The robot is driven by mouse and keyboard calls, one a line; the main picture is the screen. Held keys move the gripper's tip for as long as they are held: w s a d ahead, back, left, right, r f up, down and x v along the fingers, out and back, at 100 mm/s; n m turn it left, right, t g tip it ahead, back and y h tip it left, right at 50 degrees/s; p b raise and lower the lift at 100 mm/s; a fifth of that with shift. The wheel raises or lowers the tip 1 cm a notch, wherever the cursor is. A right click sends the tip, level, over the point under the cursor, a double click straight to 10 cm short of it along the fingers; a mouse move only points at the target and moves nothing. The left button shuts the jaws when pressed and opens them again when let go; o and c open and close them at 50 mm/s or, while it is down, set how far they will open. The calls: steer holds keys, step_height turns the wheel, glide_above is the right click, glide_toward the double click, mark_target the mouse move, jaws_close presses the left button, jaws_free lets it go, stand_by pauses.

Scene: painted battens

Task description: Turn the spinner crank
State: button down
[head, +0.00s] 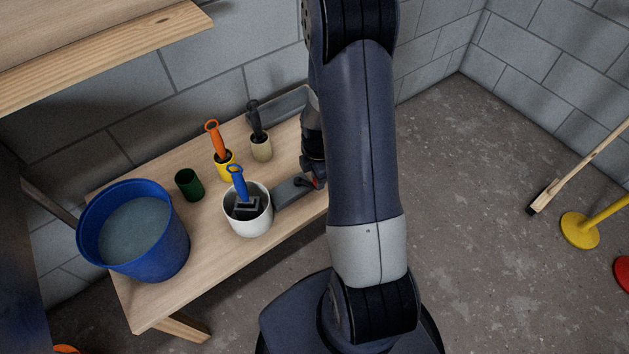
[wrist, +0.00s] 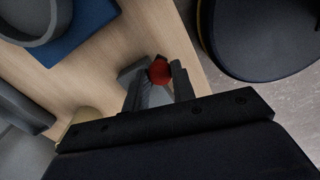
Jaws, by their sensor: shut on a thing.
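A red ball-shaped knob (wrist: 159,71), which looks like the spinner's crank knob, sits between the two fingertips of my gripper (wrist: 160,82) in the wrist view. My gripper is shut on it. A grey part (wrist: 130,73) shows just beyond the knob. In the head view a small red spot (head: 317,183) shows by my gripper at the right end of the bench, beside a grey block (head: 294,192). My arm hides most of the gripper and the rest of the spinner, so the crank's angle cannot be told.
The wooden bench (head: 215,245) holds a blue bucket (head: 180,250), a green cup (head: 189,185), a white pot (head: 250,224) with a blue-handled tool, and orange- (head: 213,135) and black-handled (head: 257,118) tools in cups. A wooden shelf (head: 110,65) overhangs the left.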

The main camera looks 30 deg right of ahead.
steer(key=w+n, duration=0.1)
steer(key=n, duration=0.1)
steer(key=w+d+n, duration=0.1)
steer(key=n, duration=0.1)
steer(key=shift+d+n, duration=0.2)
steer(key=shift+n, duration=0.1)
steer(key=shift+w+d+n+b, duration=0.2)
steer(key=shift+w+n+b, duration=0.35)
steer(key=shift+n, duration=0.95)
steer(key=shift+w, duration=0.2)
steer(key=c, duration=1.2)
jaws_free()
step_height(320, 180, up, 11)
steer(key=shift+f+p, duration=0.1)
steer(key=shift+p, duration=1.1)
